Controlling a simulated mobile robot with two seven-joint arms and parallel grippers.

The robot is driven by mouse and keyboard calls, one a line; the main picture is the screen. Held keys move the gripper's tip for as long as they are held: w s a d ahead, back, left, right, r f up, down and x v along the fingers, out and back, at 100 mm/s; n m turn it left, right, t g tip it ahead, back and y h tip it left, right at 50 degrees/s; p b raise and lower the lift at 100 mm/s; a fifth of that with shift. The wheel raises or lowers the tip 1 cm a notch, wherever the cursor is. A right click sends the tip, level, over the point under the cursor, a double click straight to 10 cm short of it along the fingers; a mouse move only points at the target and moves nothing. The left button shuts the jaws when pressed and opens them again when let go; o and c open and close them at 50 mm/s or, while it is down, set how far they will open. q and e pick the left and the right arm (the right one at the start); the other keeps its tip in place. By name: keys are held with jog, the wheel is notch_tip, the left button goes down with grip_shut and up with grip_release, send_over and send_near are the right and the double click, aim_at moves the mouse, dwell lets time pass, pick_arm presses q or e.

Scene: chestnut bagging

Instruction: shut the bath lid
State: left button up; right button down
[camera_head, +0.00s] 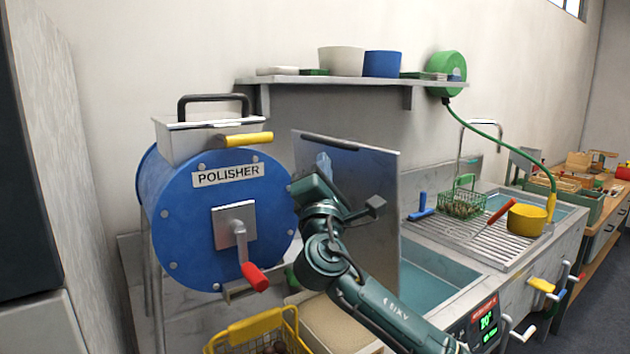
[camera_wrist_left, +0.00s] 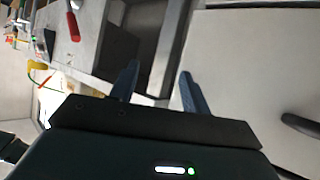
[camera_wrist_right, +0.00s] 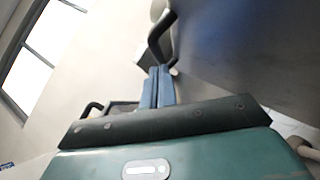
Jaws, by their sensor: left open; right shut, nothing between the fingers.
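The bath lid (camera_head: 372,190) is a grey metal panel standing raised, with a dark handle (camera_head: 330,142) along its top edge. The bath (camera_head: 440,285) lies open below it, with teal water inside. My right gripper (camera_head: 323,162) is shut and empty at the lid's upper left, just below the handle. In the right wrist view its fingers (camera_wrist_right: 157,88) are together near a dark handle (camera_wrist_right: 160,40) and a dark surface. I cannot tell whether they touch the lid. My left gripper (camera_wrist_left: 158,85) is open and empty, and shows only in its own wrist view.
A blue polisher drum (camera_head: 215,230) with a red-handled crank stands left of the lid. A wall shelf (camera_head: 350,80) with bowls hangs above. A green basket (camera_head: 463,200) and a yellow pot (camera_head: 527,219) stand on the draining rack. A yellow-rimmed basket (camera_head: 255,328) is at the front.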

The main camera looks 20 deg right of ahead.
jog(key=shift+d+r, duration=0.4)
jog(key=shift+r, duration=0.05)
jog(key=shift+w+d+r, duration=0.1)
jog(key=shift+w+d, duration=0.1)
